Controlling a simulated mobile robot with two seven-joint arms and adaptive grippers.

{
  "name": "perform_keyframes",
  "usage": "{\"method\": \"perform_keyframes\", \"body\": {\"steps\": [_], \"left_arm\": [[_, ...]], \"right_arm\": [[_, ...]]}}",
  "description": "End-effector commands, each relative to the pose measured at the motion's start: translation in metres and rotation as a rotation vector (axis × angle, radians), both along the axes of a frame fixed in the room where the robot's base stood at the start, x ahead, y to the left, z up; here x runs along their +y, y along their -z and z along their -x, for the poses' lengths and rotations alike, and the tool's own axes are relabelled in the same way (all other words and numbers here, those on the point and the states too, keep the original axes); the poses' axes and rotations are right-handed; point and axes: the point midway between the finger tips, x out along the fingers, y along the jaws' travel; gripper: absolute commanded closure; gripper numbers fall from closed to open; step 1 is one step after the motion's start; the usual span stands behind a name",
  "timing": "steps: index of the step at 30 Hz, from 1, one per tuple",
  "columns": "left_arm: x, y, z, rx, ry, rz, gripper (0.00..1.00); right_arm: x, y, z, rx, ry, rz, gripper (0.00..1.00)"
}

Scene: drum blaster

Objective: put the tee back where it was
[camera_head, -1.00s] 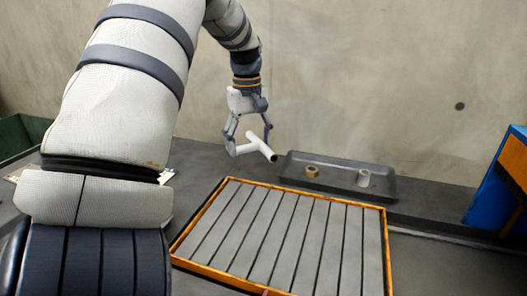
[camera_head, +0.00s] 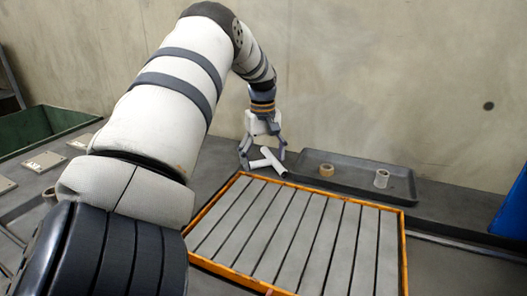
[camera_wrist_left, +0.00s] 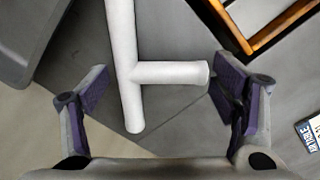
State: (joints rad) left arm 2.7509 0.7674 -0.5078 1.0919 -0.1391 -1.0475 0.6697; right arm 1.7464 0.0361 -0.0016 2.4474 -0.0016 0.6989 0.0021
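The tee (camera_head: 272,161) is a white pipe piece with a side branch. It lies low at the table top, behind the orange-edged slatted panel. My left gripper (camera_head: 264,163) is down around it with its fingers spread wide. In the left wrist view the tee (camera_wrist_left: 122,60) sits between the two fingers. Its branch end is close to the right-hand finger, and a narrow gap shows between its long pipe and the left-hand finger. Whether either pad touches it is hard to tell. My right gripper is not in view.
The slatted panel (camera_head: 401,262) lies in front. A green bin (camera_head: 28,128) is at left, a blue object (camera_head: 513,212) at right.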

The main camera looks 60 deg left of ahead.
Motion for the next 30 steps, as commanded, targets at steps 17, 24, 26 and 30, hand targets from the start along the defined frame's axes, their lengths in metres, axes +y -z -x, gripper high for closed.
{"method": "perform_keyframes", "body": {"steps": [17, 24, 26, 30], "left_arm": [[0.001, -0.051, 0.0, -0.006, 0.001, -0.004, 0.09], [0.001, -0.108, 0.001, -0.002, -0.001, -0.003, 0.09], [0.001, -0.116, 0.001, -0.001, -0.001, -0.002, 0.09], [-0.007, -0.121, -0.005, 0.037, 0.002, -0.055, 0.06]], "right_arm": [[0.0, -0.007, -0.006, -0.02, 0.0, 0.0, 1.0], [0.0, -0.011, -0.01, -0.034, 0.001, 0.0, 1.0], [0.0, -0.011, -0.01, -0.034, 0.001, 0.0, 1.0], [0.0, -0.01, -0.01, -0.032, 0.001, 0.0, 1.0]]}}
